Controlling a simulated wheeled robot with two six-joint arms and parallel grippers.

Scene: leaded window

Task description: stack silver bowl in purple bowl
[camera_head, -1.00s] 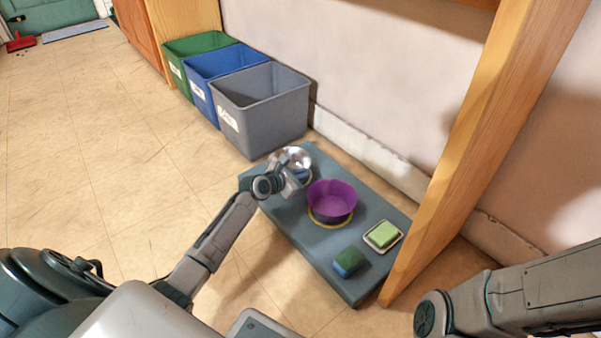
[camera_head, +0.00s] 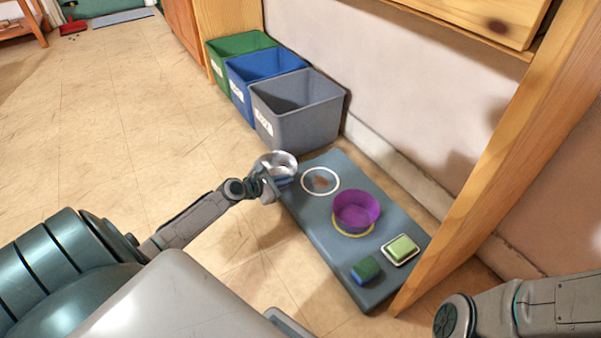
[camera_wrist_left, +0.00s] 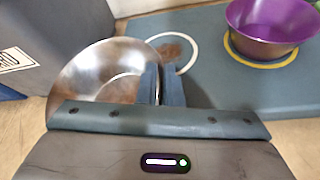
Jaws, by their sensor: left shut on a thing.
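The silver bowl (camera_head: 277,165) is held in my left gripper (camera_head: 277,183), off the left edge of the grey-blue mat. In the left wrist view the silver bowl (camera_wrist_left: 105,72) is large, with the gripper's fingers (camera_wrist_left: 163,85) shut on its right rim. The purple bowl (camera_head: 357,209) stands upright and apart on the mat, within a yellow ring (camera_head: 352,234). It also shows at the upper right of the left wrist view (camera_wrist_left: 270,25). My right arm comes in at the lower right; its gripper is out of the picture.
The mat (camera_head: 315,228) has an empty white ring (camera_head: 320,181) with a brown stain inside. A green-blue sponge (camera_head: 366,269) and a green block on a white dish (camera_head: 401,248) lie near its front. Grey (camera_head: 298,112), blue and green bins stand behind. A wooden post (camera_head: 500,165) rises at right.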

